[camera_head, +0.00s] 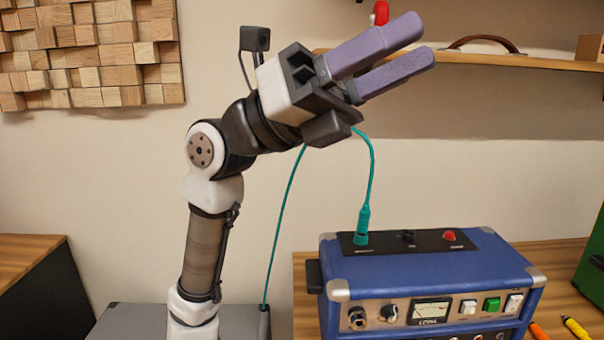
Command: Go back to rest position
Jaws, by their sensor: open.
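My gripper (408,55) is raised in the upper middle of the head view, with its two purple fingers pointing up and to the right. The fingers are apart, and nothing shows between them. My arm rises from the lower left and bends at the elbow toward the right. The gripper is in front of the wall and the left part of the shelf (480,59), well above the blue amplifier (430,268). I cannot tell how far the fingers are from the shelf in depth.
A teal cable (371,165) is plugged into the amplifier's top and passes behind my gripper. The amplifier stands on a wooden table (562,262) with orange and yellow pen-like items (575,327). A green case (592,265) is at right. Wooden wall blocks (90,50) hang left.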

